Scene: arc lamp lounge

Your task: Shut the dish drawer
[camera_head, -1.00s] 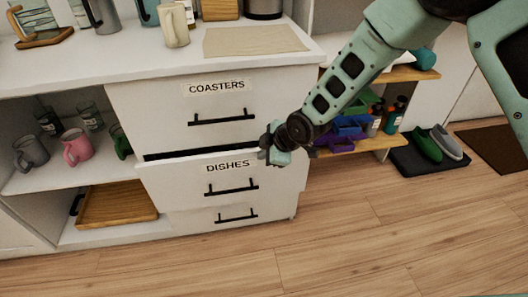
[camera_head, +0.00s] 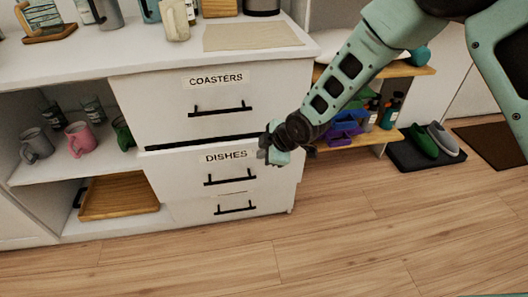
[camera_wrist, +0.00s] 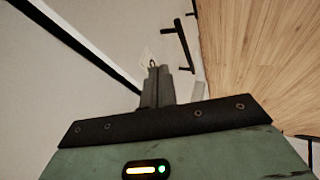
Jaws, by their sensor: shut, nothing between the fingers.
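The dish drawer (camera_head: 190,172) is the white middle drawer front, labelled DISHES, with a black bar handle (camera_head: 229,180). It stands slightly open, with a narrow dark gap along its top edge. My gripper (camera_head: 264,152) is shut and empty at the right end of the drawer front, near the top edge. In the wrist view, the shut fingers (camera_wrist: 157,85) point at the white front near the label, and the handle (camera_wrist: 182,45) is beyond them. I cannot tell whether the fingertips touch the front.
Above is the drawer labelled COASTERS (camera_head: 160,108), shut. A lower drawer handle (camera_head: 235,209) is below. Open shelves at left hold mugs (camera_head: 78,140) and a wooden tray (camera_head: 118,196). A low shelf (camera_head: 395,136) with bottles and bins stands at right. The floor in front is clear.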

